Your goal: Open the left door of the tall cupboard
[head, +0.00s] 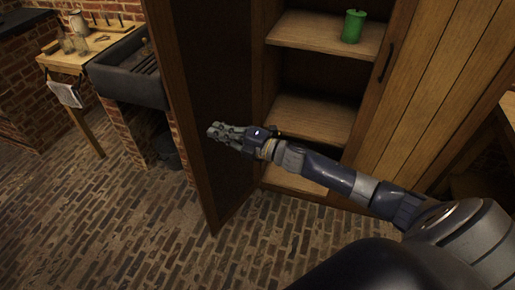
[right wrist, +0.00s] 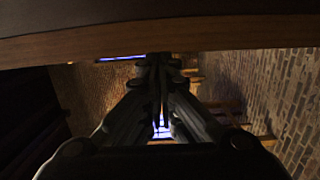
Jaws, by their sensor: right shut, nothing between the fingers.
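The tall cupboard stands open on its left side in the head view. Its left door (head: 203,95) is swung well out toward the room, its dark inner face showing. The right door (head: 440,90) is shut and has a dark vertical handle (head: 387,63). My right gripper (head: 212,130) is shut and empty, in front of the inner face of the left door; I cannot tell whether it touches. In the right wrist view the shut fingers (right wrist: 160,62) point toward a wooden edge (right wrist: 60,48) across the top. My left gripper is not in view.
A green canister (head: 352,26) stands on the cupboard's upper shelf (head: 300,33). A dark stone sink (head: 125,75) and a small wooden table (head: 75,58) with jars are at the left. The brick floor (head: 100,220) at the lower left is clear.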

